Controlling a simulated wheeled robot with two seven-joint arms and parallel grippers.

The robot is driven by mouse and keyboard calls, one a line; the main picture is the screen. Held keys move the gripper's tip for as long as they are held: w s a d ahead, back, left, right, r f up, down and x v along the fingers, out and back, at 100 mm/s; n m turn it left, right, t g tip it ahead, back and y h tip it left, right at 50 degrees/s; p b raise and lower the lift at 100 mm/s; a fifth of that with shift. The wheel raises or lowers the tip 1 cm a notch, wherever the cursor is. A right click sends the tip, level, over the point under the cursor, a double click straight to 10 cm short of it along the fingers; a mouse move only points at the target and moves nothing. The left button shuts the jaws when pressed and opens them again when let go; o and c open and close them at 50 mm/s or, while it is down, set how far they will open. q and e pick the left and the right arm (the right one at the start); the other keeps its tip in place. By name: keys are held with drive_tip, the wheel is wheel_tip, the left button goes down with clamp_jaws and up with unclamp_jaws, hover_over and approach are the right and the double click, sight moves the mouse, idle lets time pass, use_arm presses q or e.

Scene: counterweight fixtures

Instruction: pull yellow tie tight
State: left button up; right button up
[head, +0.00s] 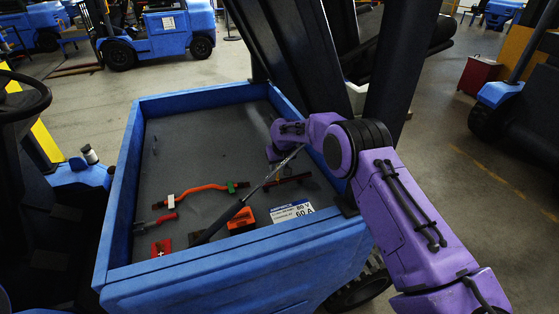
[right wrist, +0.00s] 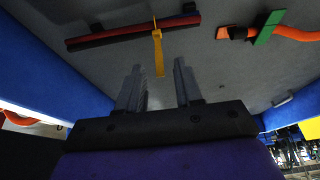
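In the right wrist view a yellow tie (right wrist: 158,52) is looped around a red and black cable bundle (right wrist: 125,35). Its tail hangs off to one side of the bundle. My right gripper (right wrist: 163,85) is open and empty; its two fingers point toward the tie, with the tail's end between and just beyond the fingertips, apart from them. In the head view my purple right arm reaches into the blue tray (head: 120,190), with the right gripper (head: 271,155) near the dark red bundle (head: 290,180). My left gripper is out of view.
An orange cable (head: 205,187) with white and green clips lies left of the bundle. An orange-black block (head: 241,220), a label plate (head: 292,211) and a slanted black and silver rod (head: 225,220) are near the front wall. Dark uprights stand behind the tray.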

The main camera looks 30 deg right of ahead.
drive_tip(key=b+v, duration=0.2)
drive_tip(key=v, duration=0.7)
